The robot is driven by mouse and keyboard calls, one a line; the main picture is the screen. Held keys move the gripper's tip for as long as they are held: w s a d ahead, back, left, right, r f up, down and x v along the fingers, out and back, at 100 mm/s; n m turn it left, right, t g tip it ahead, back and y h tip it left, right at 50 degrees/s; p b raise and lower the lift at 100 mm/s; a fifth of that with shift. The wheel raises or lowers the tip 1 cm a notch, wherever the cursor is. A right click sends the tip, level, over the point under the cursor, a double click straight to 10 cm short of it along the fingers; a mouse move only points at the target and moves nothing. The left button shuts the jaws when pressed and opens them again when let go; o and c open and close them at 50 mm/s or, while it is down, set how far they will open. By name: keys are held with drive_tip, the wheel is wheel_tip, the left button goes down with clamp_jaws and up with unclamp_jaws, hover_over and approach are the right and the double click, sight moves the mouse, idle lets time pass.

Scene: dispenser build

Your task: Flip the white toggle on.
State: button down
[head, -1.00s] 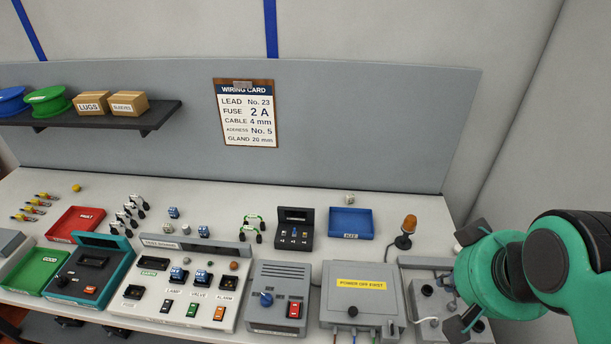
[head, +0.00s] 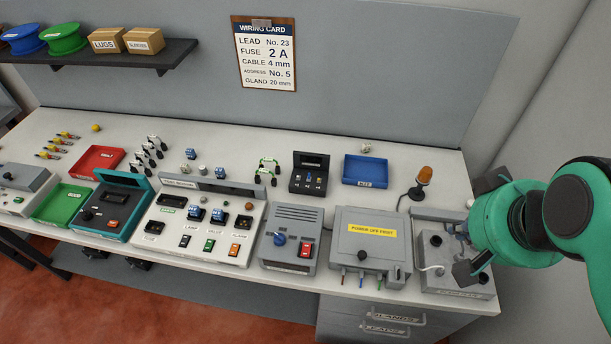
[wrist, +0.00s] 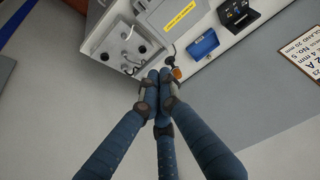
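The grey switch box (head: 465,284) stands at the right end of the bench. A small white toggle lever (head: 437,269) shows on its left part. The box also shows at the upper left in the wrist view (wrist: 107,48), with small pale levers and dark round knobs; which lever is the toggle is hard to tell there. My gripper (wrist: 159,74) has its blue fingers drawn together at the tips, with nothing visible between them. It is above and apart from the box. In the head view my wrist hides part of the box's right side.
A grey box labelled POWER OFF FIRST (head: 347,263) stands just left of the switch box. An amber beacon (head: 422,182) rises behind it, beside a blue tray (head: 365,171). The wiring card (head: 266,55) hangs on the back panel. The bench front edge is clear.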

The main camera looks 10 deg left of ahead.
drive_tip(key=w+a+n+g+p, duration=0.1)
drive_tip(key=w+a+n, duration=0.2)
drive_tip(key=w+n, duration=0.25)
drive_tip(key=w+a+n, duration=0.3)
drive_tip(key=w+n, duration=0.1)
drive_tip(key=w, duration=0.3)
drive_tip(key=n+g+p, duration=0.3)
drive_tip(key=n, duration=2.4)
hover_over(298, 185)
drive_tip(key=s, duration=0.2)
wheel_tip(298, 185, down, 26)
drive_tip(key=shift+r+m, duration=0.2)
drive_tip(key=shift+m, duration=0.05)
drive_tip(key=shift+f, duration=0.2)
drive_tip(key=shift+w+f+b, duration=0.2)
drive_tip(key=shift+w+f, duration=0.05)
drive_tip(key=shift+f, duration=1.35)
drive_tip(key=shift+w+f+b, duration=0.25)
drive_tip(key=shift+w+f, duration=0.05)
drive_tip(key=shift+f, duration=1.25)
drive_tip(key=shift+w+f+b, duration=0.2)
drive_tip(key=shift+w+f, duration=0.05)
drive_tip(key=shift+f, duration=1.35)
